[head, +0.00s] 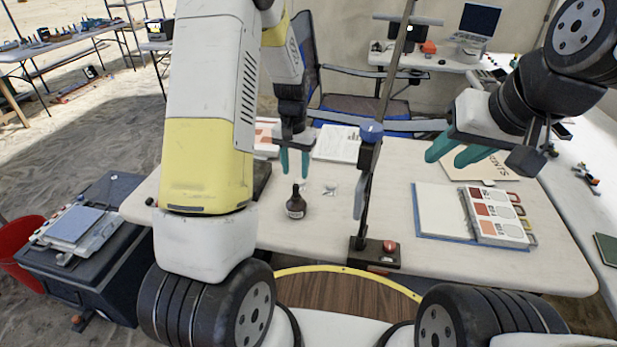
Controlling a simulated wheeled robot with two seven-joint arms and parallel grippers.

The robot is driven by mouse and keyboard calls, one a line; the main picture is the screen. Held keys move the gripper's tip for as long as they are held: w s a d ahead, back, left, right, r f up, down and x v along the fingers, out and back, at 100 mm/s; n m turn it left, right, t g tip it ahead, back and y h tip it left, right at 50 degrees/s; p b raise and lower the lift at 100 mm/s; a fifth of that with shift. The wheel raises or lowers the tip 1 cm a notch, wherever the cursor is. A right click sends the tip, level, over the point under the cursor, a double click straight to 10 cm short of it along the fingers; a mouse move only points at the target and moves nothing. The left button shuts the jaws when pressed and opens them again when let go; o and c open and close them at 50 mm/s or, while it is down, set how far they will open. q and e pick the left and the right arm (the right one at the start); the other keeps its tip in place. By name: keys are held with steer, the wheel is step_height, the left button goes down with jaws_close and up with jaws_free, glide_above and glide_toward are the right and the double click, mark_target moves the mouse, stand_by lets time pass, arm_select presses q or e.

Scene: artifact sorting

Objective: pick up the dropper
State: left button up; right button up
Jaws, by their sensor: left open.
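A small dark bottle (296,206) with a narrow neck stands upright on the white table; it looks like the dropper bottle, but its label is too small to read. My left gripper (294,163) hangs just above the bottle's top, with its teal fingers pointing down, open and empty. The fingertips appear apart from the bottle. My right gripper (455,155) is over the right part of the table, its teal fingers apart and empty, far from the bottle.
A dark stand (375,253) with a tall pole rises right of the bottle. An open binder (440,211) with colour swatches lies further right. Printed sheets (337,145) lie behind the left gripper. Small clear pieces (331,189) lie near the bottle. The table's front left is clear.

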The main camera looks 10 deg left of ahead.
mark_target(296, 185)
arm_select(q)
steer(key=f, duration=0.7)
steer(key=shift+w+f, duration=0.2)
steer(key=shift+f, duration=0.1)
jaws_close()
